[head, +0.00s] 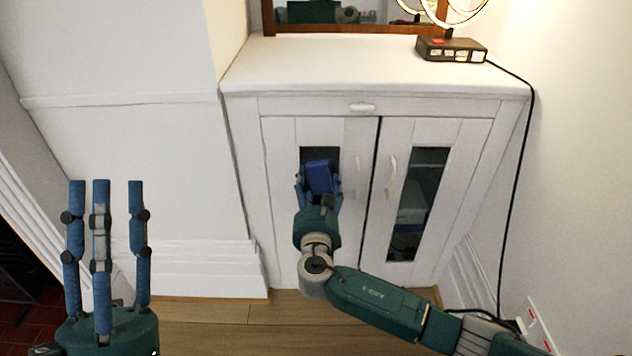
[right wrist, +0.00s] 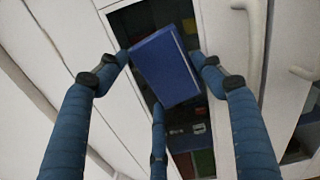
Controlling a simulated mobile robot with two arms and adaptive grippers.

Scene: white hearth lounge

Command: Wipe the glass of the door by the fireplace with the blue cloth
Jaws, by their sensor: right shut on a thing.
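The white cabinet has two doors with narrow glass panes. The left door's glass (head: 308,154) is mostly hidden behind my right gripper (head: 319,190) and the blue cloth (head: 320,177). My right gripper is shut on the cloth, a folded blue block, in front of that pane. In the right wrist view the cloth (right wrist: 166,66) sits between the fingers, over the dark glass (right wrist: 190,135); I cannot tell whether it touches. The right door's glass (head: 418,205) is uncovered. My left gripper (head: 104,190) is at the lower left, its fingers pointing up, apart and empty.
White handles (head: 391,175) stick out beside the doors' middle gap. A black device (head: 451,49) stands on the cabinet top, its cable (head: 531,130) running down the right side. White wall panelling (head: 130,170) is at left; wood floor (head: 230,312) lies below.

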